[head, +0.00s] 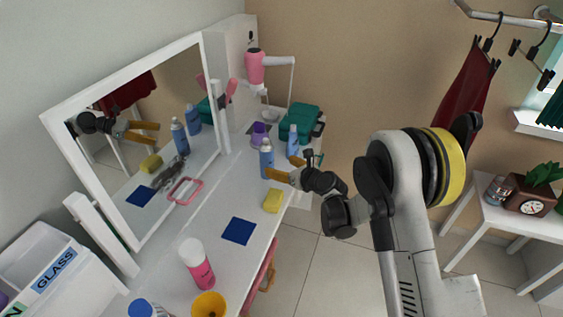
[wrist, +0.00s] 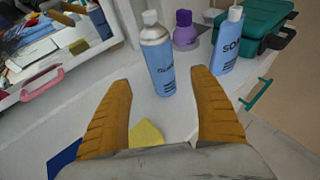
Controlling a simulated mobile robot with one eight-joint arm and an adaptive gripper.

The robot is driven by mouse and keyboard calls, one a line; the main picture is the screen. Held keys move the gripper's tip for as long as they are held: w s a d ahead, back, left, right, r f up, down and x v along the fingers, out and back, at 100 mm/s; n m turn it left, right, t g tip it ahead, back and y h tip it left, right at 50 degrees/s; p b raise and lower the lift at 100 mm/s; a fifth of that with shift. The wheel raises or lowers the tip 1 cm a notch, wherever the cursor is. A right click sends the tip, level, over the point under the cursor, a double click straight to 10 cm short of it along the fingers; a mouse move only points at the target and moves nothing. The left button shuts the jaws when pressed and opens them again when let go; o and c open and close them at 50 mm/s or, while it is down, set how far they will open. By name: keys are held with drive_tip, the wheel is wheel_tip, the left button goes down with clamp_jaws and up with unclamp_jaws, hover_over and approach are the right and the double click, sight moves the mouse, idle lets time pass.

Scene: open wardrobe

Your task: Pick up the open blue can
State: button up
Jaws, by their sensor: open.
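A blue can (head: 266,160) with a pale, rounded top stands upright on the white table. My gripper (head: 272,173) is open and empty, reaching in from the right. In the wrist view its two orange fingers (wrist: 160,88) point toward the can, which appears between and just beyond the fingertips.
A blue soap bottle (wrist: 228,42) stands right of the can, a purple bottle (wrist: 185,30) behind it. A green case (head: 298,121) lies farther back. A yellow sponge (head: 273,200) and dark blue cloth (head: 239,231) lie nearer. A mirror (head: 150,125) rises on the left.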

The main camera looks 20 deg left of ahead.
sight(271, 161)
drive_tip(key=b+x, duration=0.1)
drive_tip(key=x, duration=0.4)
drive_tip(key=shift+f, duration=0.1)
drive_tip(key=b+x, duration=0.2)
drive_tip(key=x, duration=0.2)
drive_tip(key=shift+w+a+f, duration=0.15)
drive_tip(key=shift+w, duration=0.05)
drive_tip(key=shift+w+a, duration=0.2)
drive_tip(key=shift+a, duration=0.05)
drive_tip(key=c, duration=1.5)
